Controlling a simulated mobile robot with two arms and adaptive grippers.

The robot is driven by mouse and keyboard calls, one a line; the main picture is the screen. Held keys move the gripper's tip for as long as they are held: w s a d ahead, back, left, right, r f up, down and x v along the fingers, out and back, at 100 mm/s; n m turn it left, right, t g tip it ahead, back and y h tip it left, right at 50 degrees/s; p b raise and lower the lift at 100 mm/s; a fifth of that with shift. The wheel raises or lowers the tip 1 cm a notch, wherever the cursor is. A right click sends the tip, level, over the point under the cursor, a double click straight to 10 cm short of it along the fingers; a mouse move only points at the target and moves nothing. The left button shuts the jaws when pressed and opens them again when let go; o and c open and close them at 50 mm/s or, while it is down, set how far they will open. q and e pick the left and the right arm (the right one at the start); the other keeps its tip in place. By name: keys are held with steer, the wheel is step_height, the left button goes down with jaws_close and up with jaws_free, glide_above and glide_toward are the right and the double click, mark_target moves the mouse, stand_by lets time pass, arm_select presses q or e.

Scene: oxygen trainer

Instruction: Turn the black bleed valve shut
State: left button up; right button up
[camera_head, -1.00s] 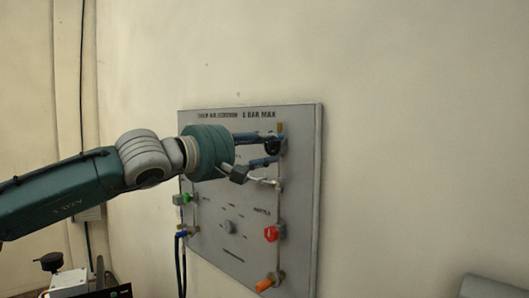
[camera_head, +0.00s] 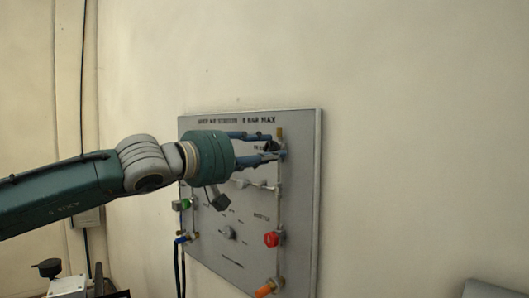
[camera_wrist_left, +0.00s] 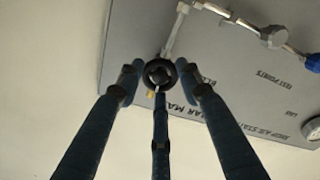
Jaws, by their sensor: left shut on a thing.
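The black bleed valve (camera_head: 269,147) is a small round knob at the upper right of the grey panel, partly hidden by my fingers in the head view. In the left wrist view the black knob (camera_wrist_left: 159,73) sits between my fingertips, face on. My left gripper (camera_head: 272,147) reaches in from the left with blue fingers closed around the knob. In the left wrist view the left gripper (camera_wrist_left: 159,82) has a finger on each side of the knob and a third finger below it. My right gripper is in neither view.
The grey panel (camera_head: 300,200) is fixed to the wall. The wall to the right is bare.

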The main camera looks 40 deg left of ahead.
arm_select(q)
steer(key=shift+d+f+m, duration=0.1)
steer(key=shift+f+m, duration=0.1)
steer(key=shift+m, duration=0.4)
steer(key=shift+f, duration=0.15)
steer(key=o, duration=1.1)
steer(key=shift+o, duration=0.2)
steer(key=shift+r, duration=0.2)
steer(key=s+a, duration=0.1)
steer(key=s, duration=1.1)
steer(key=shift+a, duration=0.4)
